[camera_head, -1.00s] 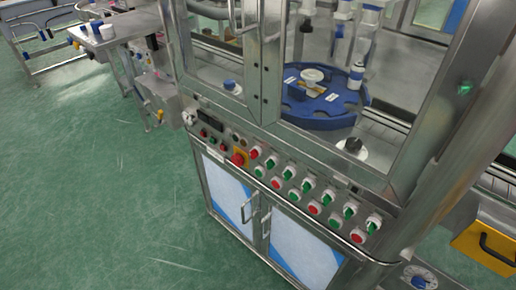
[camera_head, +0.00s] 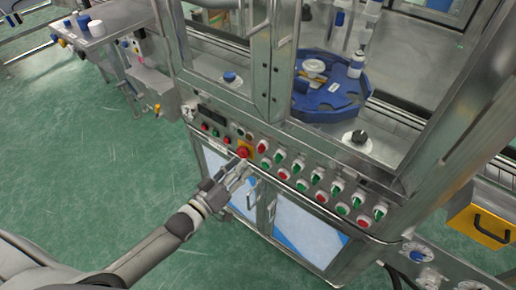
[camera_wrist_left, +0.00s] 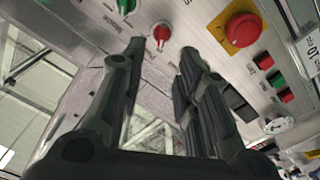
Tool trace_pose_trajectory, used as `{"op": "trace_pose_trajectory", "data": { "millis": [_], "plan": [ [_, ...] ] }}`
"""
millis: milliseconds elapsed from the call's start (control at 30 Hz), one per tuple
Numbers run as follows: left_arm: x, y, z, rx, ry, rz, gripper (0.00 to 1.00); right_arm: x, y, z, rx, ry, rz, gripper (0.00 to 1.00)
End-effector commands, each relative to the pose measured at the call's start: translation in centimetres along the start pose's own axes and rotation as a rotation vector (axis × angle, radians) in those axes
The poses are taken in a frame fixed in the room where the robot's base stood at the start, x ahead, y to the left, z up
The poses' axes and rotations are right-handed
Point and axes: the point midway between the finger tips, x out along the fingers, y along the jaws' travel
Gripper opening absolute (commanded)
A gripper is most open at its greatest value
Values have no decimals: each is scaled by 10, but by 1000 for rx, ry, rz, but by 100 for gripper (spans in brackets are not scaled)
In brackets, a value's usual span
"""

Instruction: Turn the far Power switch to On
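A red-knobbed switch (camera_head: 262,146), which I take for the Power switch, sits in the upper control row, just right of the emergency stop. It also shows in the left wrist view (camera_wrist_left: 161,34), with small lettering beside it that is hard to read. My left gripper (camera_head: 246,168) is in front of the panel, below and left of this switch in the head view. In the left wrist view its two fingers (camera_wrist_left: 161,52) are apart and empty, with the red knob beyond the gap between their tips. No contact shows. My right gripper is out of view.
The red emergency stop (camera_head: 243,152) on its yellow plate is close to the left gripper. Several green-knobbed switches (camera_head: 299,165) and red and green buttons line the panel to the right. A metal rail and cabinet doors (camera_head: 300,233) lie below.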

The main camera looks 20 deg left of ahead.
Motion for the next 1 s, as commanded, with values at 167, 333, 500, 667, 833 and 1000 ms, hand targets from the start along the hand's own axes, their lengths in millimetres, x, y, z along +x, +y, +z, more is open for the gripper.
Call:
{"op": "trace_pose_trajectory", "data": {
  "millis": [167, 333, 500, 667, 833, 1000],
  "plan": [
    [31, 0, -2, 1, 2, 0, 29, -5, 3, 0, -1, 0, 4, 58],
    [58, 0, -2, 0, 1, -1, 29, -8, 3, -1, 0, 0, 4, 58],
    [78, 0, 0, 1, -1, -1, 29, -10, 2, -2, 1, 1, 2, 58],
    [88, 0, 0, 2, -2, -2, 29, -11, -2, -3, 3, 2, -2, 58],
    [90, 0, 1, 2, -3, -1, 29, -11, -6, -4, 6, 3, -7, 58],
    [90, 0, 1, 2, -2, -1, 28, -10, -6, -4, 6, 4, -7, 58]
  ]
}}
